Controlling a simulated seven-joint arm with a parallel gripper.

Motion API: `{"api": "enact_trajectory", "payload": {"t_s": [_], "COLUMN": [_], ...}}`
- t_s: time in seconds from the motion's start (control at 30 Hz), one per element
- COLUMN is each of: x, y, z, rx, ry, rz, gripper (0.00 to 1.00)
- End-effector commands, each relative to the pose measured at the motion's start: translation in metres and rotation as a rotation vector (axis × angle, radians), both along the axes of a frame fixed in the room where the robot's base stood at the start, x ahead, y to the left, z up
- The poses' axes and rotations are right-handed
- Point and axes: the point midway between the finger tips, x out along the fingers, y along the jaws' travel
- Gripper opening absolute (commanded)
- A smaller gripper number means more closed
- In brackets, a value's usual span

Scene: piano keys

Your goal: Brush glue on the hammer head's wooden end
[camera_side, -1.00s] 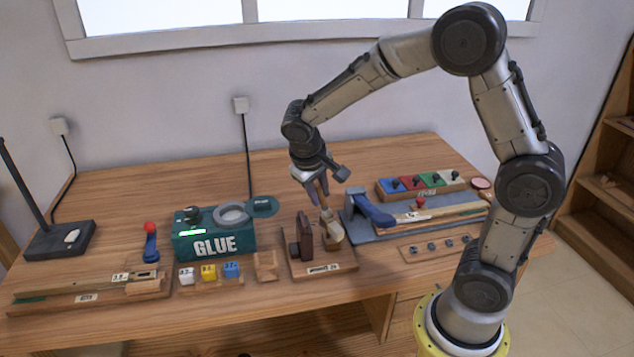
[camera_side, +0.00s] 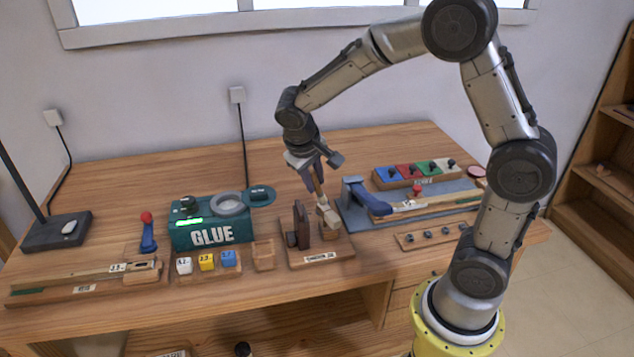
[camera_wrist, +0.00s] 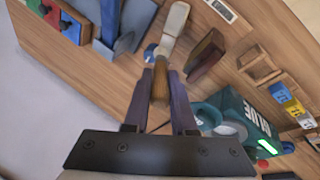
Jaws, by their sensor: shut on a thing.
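My gripper (camera_wrist: 158,97) is shut on a piece with a brown wooden end (camera_wrist: 160,82) and a paler cream part (camera_wrist: 172,38), which looks like the hammer head. In the side view my gripper (camera_side: 315,185) holds this hammer head (camera_side: 328,213) pointing down, over the right part of a labelled wooden stand (camera_side: 318,258). I cannot tell whether it touches the stand. A dark brown upright block (camera_side: 301,225) stands on the left of it. The green glue box (camera_side: 212,236), marked GLUE, has a grey ring on top and a lit green strip. No brush can be made out clearly.
White, yellow and blue cubes (camera_side: 206,262) sit in front of the glue box, beside a small empty wooden tray (camera_side: 264,255). A blue clamp-like tool (camera_side: 368,200) on a grey-blue board is close on the right. Several coloured blocks (camera_side: 414,173) lie behind it.

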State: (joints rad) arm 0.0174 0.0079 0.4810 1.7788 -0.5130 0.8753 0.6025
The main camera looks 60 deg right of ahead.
Motion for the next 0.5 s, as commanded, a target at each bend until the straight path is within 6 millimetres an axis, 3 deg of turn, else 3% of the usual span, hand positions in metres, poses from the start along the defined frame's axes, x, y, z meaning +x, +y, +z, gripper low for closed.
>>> {"api": "enact_trajectory", "payload": {"t_s": [0.03,0.3,0.5], "x": [0.004,-0.020,-0.004], "y": [-0.003,0.011,0.002], "z": [0.000,0.000,0.000], "rx": [0.000,0.001,0.000], "ry": [0.000,0.000,0.000], "rz": [-0.001,0.002,-0.002], "gripper": [0.00,0.00,0.00]}}
